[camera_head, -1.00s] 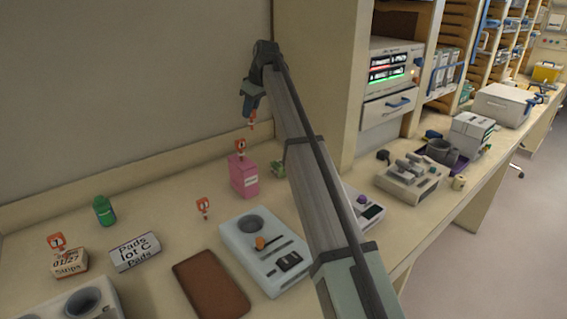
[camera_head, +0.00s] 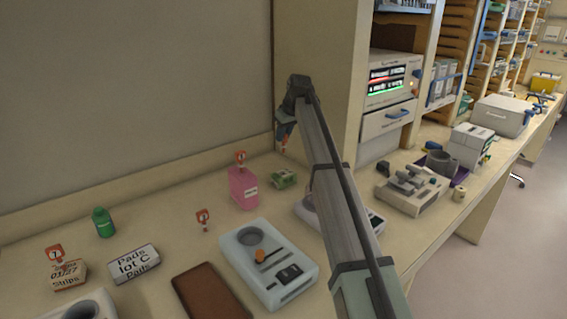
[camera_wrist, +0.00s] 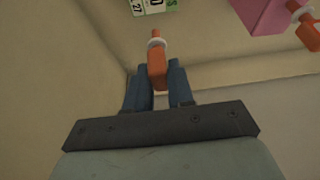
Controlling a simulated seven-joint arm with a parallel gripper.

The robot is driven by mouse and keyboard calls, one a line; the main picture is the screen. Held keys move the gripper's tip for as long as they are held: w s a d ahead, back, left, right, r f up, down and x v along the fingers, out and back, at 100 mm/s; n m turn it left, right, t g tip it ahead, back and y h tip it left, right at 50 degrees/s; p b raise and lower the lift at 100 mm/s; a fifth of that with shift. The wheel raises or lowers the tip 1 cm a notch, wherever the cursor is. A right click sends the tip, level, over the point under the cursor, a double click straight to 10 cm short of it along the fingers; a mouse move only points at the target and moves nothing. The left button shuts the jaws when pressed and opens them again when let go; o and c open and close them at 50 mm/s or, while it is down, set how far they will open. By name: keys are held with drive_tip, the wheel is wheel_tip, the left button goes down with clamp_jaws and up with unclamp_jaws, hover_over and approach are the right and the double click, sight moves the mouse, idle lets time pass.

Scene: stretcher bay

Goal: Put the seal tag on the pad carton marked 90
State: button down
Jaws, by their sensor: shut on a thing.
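My gripper (camera_head: 283,132) is shut on an orange-red seal tag with a pale collar, which shows in the wrist view (camera_wrist: 157,67) between the blue fingers. In the head view it hangs over the back of the counter. A small green and white carton (camera_head: 284,179) lies on the counter below the gripper, apart from the tag. Its edge shows at the top of the wrist view (camera_wrist: 152,6), where "27" and a "0" can be read; I cannot read a full 90. A white carton reading "Pads lot C" (camera_head: 134,263) lies at the left.
Other red tags sit on the pink carton (camera_head: 243,188) and the strips carton (camera_head: 68,275); another tag (camera_head: 204,219) stands on the counter. The cabinet wall is close right of the gripper.

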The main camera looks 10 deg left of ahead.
drive_tip(key=shift+f, duration=4.25)
drive_tip(key=c, duration=1)
unclamp_jaws()
drive_tip(key=shift+f, duration=0.1)
drive_tip(key=v, duration=1.2)
